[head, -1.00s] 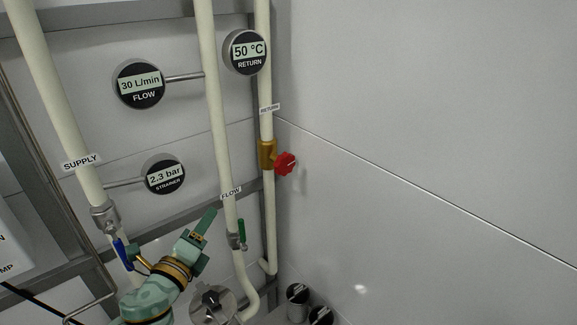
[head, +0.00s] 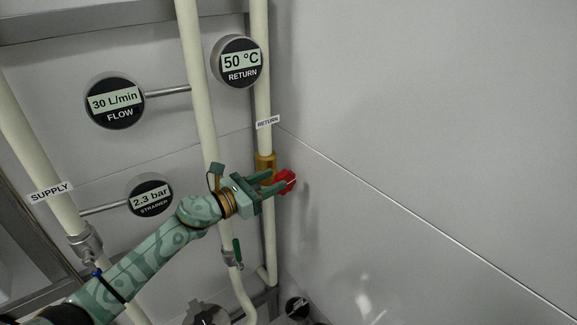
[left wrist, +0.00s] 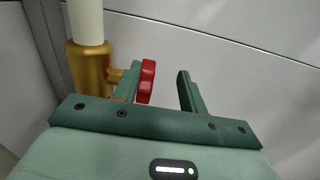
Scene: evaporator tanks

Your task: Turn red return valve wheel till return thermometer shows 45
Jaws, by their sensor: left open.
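The red return valve wheel (head: 288,179) sits on a brass valve body (head: 265,165) on the return pipe; it also shows in the left wrist view (left wrist: 147,82). The return thermometer (head: 239,62) reads 50 °C. My left gripper (head: 277,181) is open at the wheel, its fingers pointing right. In the left wrist view, the wheel shows between the two fingers (left wrist: 158,85), close to the left finger and with a gap to the right one. I cannot tell whether a finger touches it. My right gripper is not in view.
The flow gauge (head: 115,101) reads 30 L/min and the strainer gauge (head: 151,195) 2.3 bar. The flow pipe (head: 200,90) stands left of the return pipe. A green lever (head: 237,252) is below my gripper. A bare wall (head: 420,130) lies close on the right.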

